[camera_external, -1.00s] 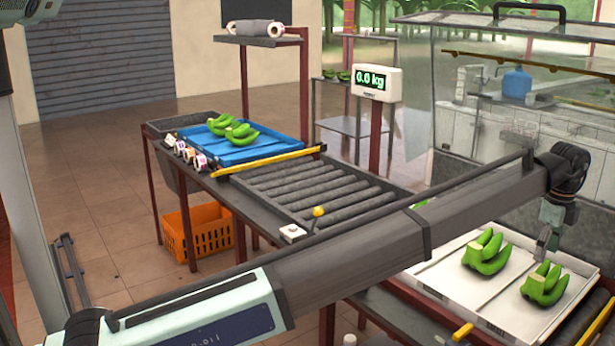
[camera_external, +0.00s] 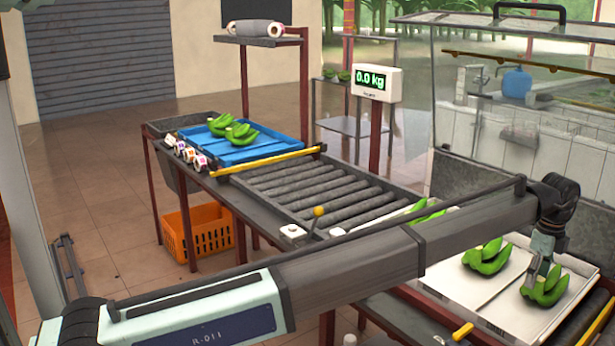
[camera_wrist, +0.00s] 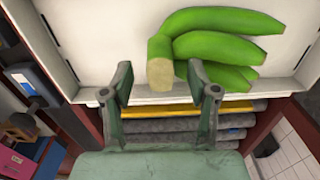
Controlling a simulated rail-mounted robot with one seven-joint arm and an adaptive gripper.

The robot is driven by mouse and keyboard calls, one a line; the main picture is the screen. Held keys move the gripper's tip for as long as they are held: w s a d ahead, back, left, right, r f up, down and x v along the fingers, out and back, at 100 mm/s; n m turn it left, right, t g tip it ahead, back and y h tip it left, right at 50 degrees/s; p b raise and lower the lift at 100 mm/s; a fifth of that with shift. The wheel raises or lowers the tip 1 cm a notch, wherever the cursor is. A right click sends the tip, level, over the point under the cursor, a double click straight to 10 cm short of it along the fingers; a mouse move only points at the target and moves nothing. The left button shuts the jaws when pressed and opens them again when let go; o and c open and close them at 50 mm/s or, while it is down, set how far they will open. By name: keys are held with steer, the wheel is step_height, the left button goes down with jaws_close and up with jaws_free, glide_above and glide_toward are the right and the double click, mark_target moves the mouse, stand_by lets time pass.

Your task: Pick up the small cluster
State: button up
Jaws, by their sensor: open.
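Two green banana clusters lie in the white tray (camera_external: 460,291) at the lower right, one at the back left (camera_external: 487,258) and one at the front right (camera_external: 545,290). My gripper (camera_external: 541,268) hangs just above the front-right cluster, partly covering its top. In the wrist view, my gripper (camera_wrist: 160,88) is open. The cut stem of one green cluster (camera_wrist: 225,42) shows between its fingertips, and the fruit extends to the right. I cannot tell whether the fingers touch it.
More bananas (camera_external: 424,212) show partly behind my arm. A blue tray (camera_external: 255,150) holds other clusters at the far end of the roller table (camera_external: 320,190). A scale display (camera_external: 376,82) reads 0.0 kg. A clear-sided enclosure stands behind the white tray.

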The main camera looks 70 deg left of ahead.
jaws_close()
steer(key=shift+w+r, duration=0.1)
steer(key=shift+r, duration=0.05)
